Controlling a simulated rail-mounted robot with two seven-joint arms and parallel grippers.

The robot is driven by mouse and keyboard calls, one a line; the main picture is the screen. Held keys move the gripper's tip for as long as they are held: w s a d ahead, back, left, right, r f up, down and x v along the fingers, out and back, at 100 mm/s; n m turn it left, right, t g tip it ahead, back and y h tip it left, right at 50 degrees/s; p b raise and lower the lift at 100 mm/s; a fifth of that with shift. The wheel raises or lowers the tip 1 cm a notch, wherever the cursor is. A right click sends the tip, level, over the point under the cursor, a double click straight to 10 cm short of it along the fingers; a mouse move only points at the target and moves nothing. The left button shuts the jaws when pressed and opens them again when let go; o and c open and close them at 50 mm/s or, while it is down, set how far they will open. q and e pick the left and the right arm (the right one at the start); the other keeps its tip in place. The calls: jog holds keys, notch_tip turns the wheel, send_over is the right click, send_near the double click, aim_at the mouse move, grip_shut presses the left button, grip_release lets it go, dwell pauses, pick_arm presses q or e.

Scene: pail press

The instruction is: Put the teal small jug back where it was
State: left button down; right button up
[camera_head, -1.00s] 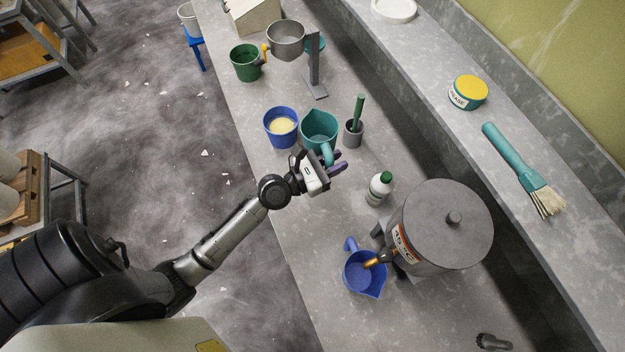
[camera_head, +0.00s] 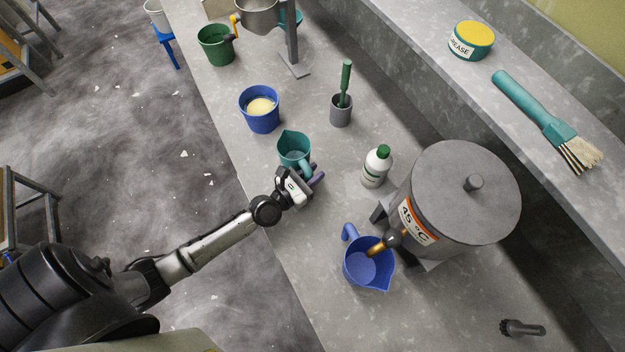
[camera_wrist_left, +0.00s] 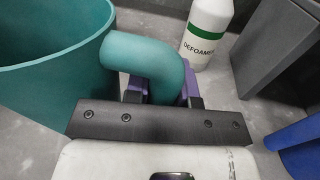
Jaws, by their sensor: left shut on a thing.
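The teal small jug (camera_head: 293,147) is upright near the counter's left edge, between the blue pail and the blue jug. My left gripper (camera_head: 314,178) is shut on its handle, on the jug's near right side. In the left wrist view the teal handle (camera_wrist_left: 150,58) passes between the purple fingers (camera_wrist_left: 160,92), with the jug's body on the left. The jug's base is hidden there, so I cannot tell whether it touches the counter. My right gripper is not in view.
A blue pail (camera_head: 260,115) with pale contents stands behind the jug. A grey pot with a green-handled tool (camera_head: 341,110) and a defoamer bottle (camera_head: 375,168) stand to the right. A blue jug (camera_head: 367,268) is under the spout of a large grey vessel (camera_head: 455,200). Bare counter lies around the teal jug.

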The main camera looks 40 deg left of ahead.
pick_arm(q)
notch_tip(320, 180, down, 3)
jog(key=shift+b, duration=0.75)
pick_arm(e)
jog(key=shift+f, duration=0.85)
pick_arm(q)
jog(key=shift+f, duration=0.35)
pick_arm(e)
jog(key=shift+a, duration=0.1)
pick_arm(q)
jog(key=shift+f, duration=0.1)
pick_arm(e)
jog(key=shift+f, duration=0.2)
pick_arm(q)
jog(key=shift+f+b, duration=0.15)
jog(key=shift+b, duration=0.2)
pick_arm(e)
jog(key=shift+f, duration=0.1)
pick_arm(q)
jog(key=c, duration=1)
grip_release()
